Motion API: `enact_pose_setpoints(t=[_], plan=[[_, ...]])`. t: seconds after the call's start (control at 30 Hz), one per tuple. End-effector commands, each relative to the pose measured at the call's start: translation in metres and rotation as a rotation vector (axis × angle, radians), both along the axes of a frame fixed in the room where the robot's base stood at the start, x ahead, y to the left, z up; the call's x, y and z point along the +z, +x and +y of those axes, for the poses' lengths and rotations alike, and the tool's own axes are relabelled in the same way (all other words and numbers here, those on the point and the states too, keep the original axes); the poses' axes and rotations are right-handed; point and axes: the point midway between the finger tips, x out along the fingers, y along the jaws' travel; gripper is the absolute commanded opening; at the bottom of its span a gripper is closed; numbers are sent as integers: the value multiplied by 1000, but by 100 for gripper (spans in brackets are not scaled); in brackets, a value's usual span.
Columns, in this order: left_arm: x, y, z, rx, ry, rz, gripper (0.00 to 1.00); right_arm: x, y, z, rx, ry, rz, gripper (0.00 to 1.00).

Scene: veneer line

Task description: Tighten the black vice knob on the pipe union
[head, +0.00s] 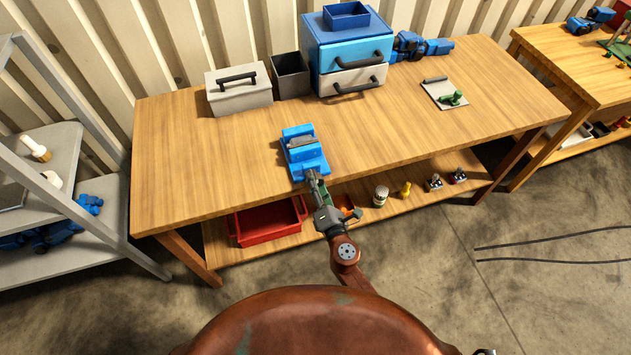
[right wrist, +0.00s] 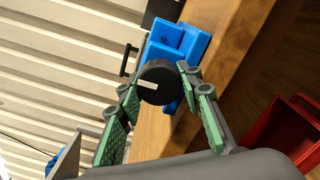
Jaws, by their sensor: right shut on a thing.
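The blue vice (head: 305,165) stands at the front edge of the wooden workbench, with a grey piece (head: 300,141) at its jaws. I cannot make out clearly whether that piece is the pipe union. The vice also shows in the right wrist view (right wrist: 178,42). The round black vice knob (right wrist: 157,84), with a white mark on its face, points toward my right wrist. My right gripper (right wrist: 158,88) is shut on the knob, one green-padded finger on each side. In the head view my right gripper (head: 315,182) hides the knob. My left gripper is out of view.
A grey toolbox (head: 238,94), dark bin (head: 291,76) and blue drawer cabinet (head: 346,50) stand at the back of the workbench (head: 400,130). A grey plate with a green clamp (head: 450,98) lies right. A red bin (head: 268,224) sits on the lower shelf.

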Motion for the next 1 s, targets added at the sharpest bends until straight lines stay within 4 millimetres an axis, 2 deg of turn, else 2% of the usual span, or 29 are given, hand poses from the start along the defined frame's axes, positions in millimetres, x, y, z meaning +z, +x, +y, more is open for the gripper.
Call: enact_pose_setpoints(t=[0.4,0.43,0.5,0.67,1.0], plan=[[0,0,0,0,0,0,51,0,0,0,-1,7,3,9],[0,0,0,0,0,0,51,0,0,0,-1,7,3,35],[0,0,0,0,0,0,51,0,0,0,-1,7,3,40],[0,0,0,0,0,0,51,0,0,0,-1,6,3,51],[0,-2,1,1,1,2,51,-1,0,0,-1,5,3,51]])
